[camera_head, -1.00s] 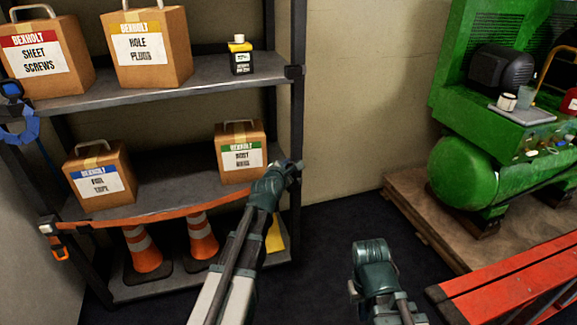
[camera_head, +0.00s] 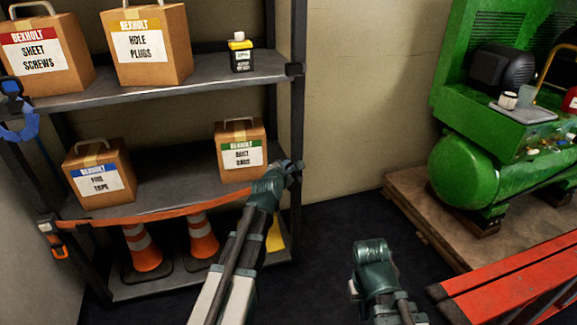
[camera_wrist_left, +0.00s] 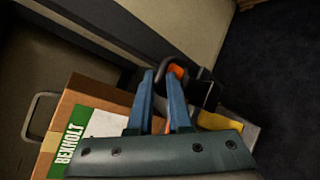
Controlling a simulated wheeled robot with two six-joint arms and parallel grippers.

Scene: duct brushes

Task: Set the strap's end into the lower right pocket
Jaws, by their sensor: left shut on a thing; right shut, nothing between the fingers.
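The orange strap (camera_head: 150,217) runs from a buckle (camera_head: 57,240) at the left post across the front of the lower shelf to the right post. My left gripper (camera_head: 292,169) is at the right post, shut on the strap's end. In the left wrist view, a dark hook-like end piece with orange on it (camera_wrist_left: 177,72) shows at the fingertips (camera_wrist_left: 162,78). A dark bracket (camera_wrist_left: 207,90) on the post is close beside it; I cannot tell whether they touch. My right gripper (camera_head: 354,289) is shut and empty, low over the floor.
The shelf holds a foil tape box (camera_head: 97,180) and another box with a green label (camera_head: 238,152). Traffic cones (camera_head: 143,248) stand below. A red-orange bench-like object (camera_head: 510,285) is at the right, near a green compressor (camera_head: 465,170). Dark floor lies between.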

